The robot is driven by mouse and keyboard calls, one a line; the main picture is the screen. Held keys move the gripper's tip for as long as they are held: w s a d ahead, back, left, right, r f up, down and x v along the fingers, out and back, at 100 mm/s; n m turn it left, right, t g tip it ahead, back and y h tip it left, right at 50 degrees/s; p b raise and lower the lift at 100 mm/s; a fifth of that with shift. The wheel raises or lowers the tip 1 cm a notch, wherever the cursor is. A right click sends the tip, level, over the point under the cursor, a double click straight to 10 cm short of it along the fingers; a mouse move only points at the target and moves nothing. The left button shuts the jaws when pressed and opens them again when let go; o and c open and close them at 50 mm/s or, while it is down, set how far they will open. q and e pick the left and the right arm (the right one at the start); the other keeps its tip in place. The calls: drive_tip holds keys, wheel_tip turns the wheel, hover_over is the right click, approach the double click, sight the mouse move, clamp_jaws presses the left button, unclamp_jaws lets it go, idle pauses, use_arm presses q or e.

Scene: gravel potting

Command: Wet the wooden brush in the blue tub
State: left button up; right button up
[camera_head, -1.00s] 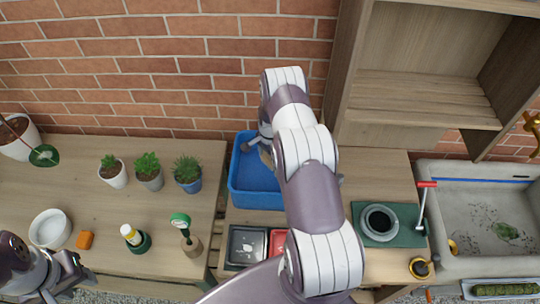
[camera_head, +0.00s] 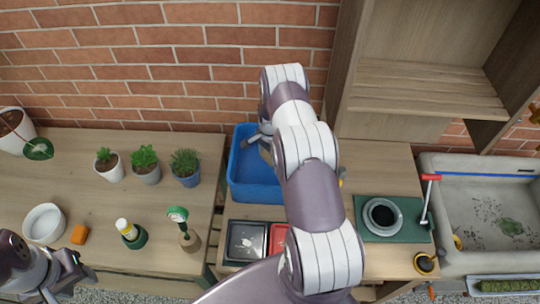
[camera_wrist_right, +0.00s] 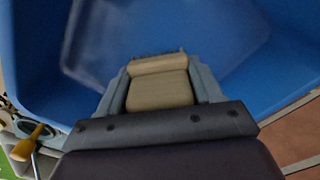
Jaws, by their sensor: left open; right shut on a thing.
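The blue tub (camera_head: 240,181) stands on the wooden bench below the brick wall, and its walls fill much of the right wrist view (camera_wrist_right: 35,70). My right gripper (camera_head: 262,139) reaches over the tub from the right. In the wrist view it is shut on the wooden brush (camera_wrist_right: 160,88), gripped by its tan wooden body, with dark bristles at the far edge. The brush is over or inside the tub; I cannot tell if it touches the bottom or any water. My left gripper (camera_head: 72,280) is open and empty at the lower left.
Several potted plants (camera_head: 145,165) stand left of the tub. A black tray (camera_head: 245,241) and a red tray (camera_head: 279,238) lie in front of it. A green mat (camera_head: 408,232) with a grey pot (camera_head: 382,217) is to the right, before the sink (camera_head: 500,205). My right arm covers the middle.

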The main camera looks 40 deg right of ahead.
drive_tip(key=shift+r+p, duration=2.2)
drive_tip(key=shift+r, duration=2.2)
wheel_tip(320, 180, up, 4)
drive_tip(key=shift+r+p, duration=0.1)
drive_tip(key=shift+p, duration=1.05)
drive_tip(key=shift+s, duration=0.1)
